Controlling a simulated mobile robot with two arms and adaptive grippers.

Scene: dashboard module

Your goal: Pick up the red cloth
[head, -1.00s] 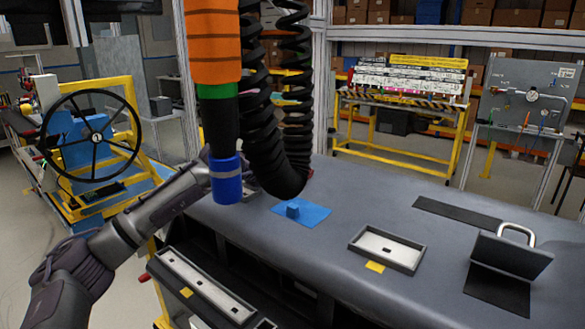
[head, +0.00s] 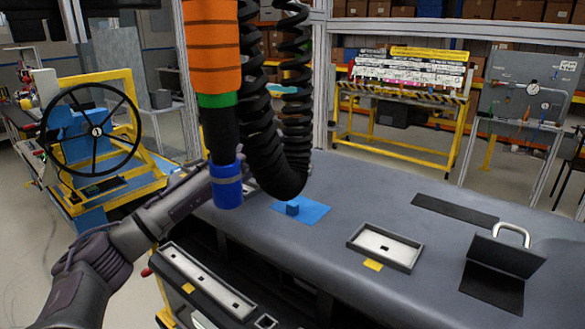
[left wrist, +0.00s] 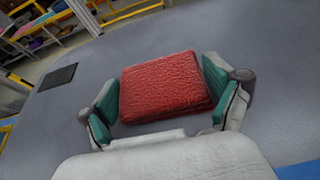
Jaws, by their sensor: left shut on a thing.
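The red cloth (left wrist: 165,85) is a folded, textured pad in the left wrist view. My left gripper (left wrist: 160,92) is shut on it, with green-lined fingers at its left and right sides. The cloth lies between the fingers over the grey table (left wrist: 270,60); I cannot tell whether it still touches the surface. In the head view the cloth and the left fingertips are hidden behind the hanging blue-ended tool and black coiled hoses. Only my left arm shows there, reaching in from the left. My right gripper is not in view.
The orange tool with a blue end (head: 226,185) and black coils (head: 285,175) hang in front of the left hand. On the table (head: 330,200) are a blue mat with a block (head: 312,212), a grey tray (head: 386,246) and a black stand with a handle (head: 505,255).

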